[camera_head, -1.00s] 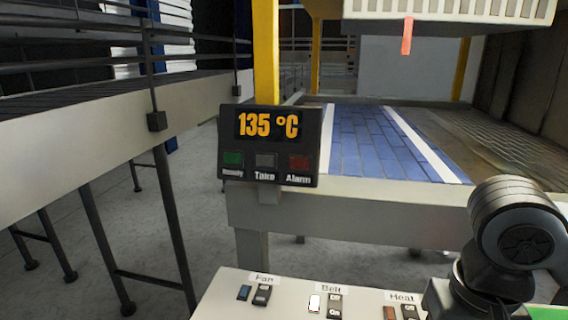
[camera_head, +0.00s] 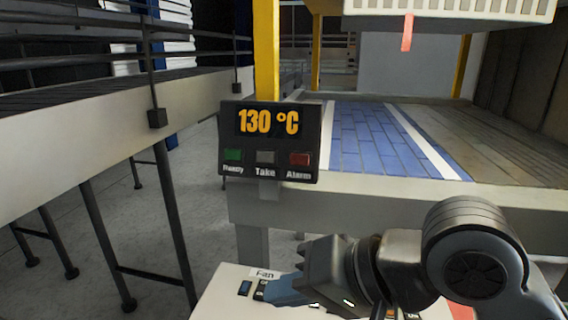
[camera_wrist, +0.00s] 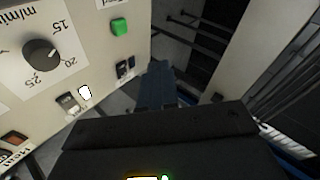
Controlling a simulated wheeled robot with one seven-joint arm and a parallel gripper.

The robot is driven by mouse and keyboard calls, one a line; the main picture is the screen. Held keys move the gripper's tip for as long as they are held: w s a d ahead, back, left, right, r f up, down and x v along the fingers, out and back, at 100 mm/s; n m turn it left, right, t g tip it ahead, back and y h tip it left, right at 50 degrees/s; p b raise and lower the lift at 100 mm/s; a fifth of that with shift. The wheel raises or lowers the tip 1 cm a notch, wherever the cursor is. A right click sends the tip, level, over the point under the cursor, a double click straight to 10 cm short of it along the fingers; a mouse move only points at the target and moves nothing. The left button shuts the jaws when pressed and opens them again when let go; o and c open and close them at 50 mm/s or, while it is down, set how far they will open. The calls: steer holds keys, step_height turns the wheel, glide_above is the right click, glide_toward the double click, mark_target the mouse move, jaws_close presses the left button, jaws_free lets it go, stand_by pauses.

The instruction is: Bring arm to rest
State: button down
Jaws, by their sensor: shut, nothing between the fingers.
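My arm (camera_head: 475,250) reaches in from the lower right in the head view, bent at a dark rounded joint. My gripper (camera_head: 280,292) points left over the white control panel (camera_head: 215,300), close to the Fan switches (camera_head: 246,288). Its blue-grey fingers are together and empty. In the wrist view the closed gripper (camera_wrist: 157,75) shows beyond the dark gripper body, near the panel edge. I cannot tell whether it touches the panel. The arm and gripper hide the Belt switches and most of the Heat switches in the head view.
A display (camera_head: 268,140) reads 130 °C, above Ready, Take and Alarm lights. Behind it is a blue belt (camera_head: 370,140). A railed conveyor (camera_head: 80,130) runs along the left. The wrist view shows a knob (camera_wrist: 41,55) and a green button (camera_wrist: 120,27).

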steer(key=a+r+m+t+y, duration=0.3)
steer(key=a+r+t+y, duration=0.1)
steer(key=r+t, duration=0.15)
steer(key=s+d+f+m+t+h, duration=0.55)
steer(key=s+d+f+h, duration=0.5)
steer(key=d+f, duration=0.3)
steer(key=s+d+f+n+h, duration=0.1)
steer(key=s+d+n, duration=0.3)
steer(key=s, duration=0.6)
steer(key=s+d+f+n+h, duration=0.2)
steer(key=s+d+n, duration=0.3)
steer(key=s, duration=0.6)
steer(key=d, duration=0.2)
steer(key=shift+d+f+g, duration=0.15)
steer(key=shift+d+g, duration=0.15)
steer(key=shift+d, duration=0.05)
